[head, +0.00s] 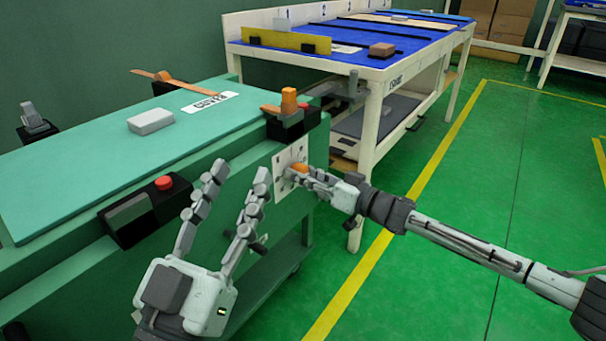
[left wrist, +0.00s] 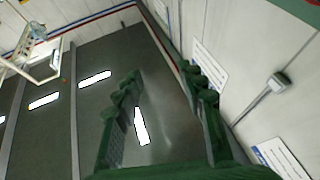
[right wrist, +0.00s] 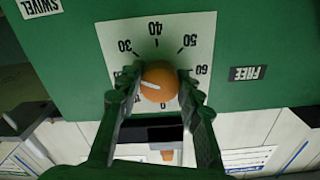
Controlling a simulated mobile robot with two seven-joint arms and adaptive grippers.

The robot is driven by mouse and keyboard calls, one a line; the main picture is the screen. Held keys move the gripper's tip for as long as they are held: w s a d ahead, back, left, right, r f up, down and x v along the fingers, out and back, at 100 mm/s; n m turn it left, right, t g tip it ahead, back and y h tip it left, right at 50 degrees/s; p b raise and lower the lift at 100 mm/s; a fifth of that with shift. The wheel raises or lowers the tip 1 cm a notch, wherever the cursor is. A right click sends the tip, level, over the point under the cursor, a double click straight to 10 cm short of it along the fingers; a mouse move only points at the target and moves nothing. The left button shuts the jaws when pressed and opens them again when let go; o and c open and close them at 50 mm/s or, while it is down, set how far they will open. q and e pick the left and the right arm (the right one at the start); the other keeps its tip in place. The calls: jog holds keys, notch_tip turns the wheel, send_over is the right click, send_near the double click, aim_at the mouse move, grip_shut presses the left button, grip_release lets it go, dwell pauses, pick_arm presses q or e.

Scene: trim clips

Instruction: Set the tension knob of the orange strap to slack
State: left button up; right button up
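In the right wrist view the plate's numbers 30, 40, 50 and 60 can be read; other marks are partly hidden by the fingers. The knob's white mark lies roughly left–right in that view. My right gripper (right wrist: 160,80) has one finger on each side of the knob, closed on it; the knob also shows in the head view (head: 299,169). My left gripper (head: 240,175) is open and empty in front of the bench. An orange strap piece (head: 168,80) lies at the bench's back.
The green bench (head: 75,165) carries a grey block (head: 150,121), a black box with a red button (head: 163,183) and an orange-topped black clamp (head: 288,122). A FREE label (right wrist: 248,73) is beside the dial. A blue-topped table (head: 350,60) stands behind. The floor at right is clear.

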jog(key=c, duration=0.5)
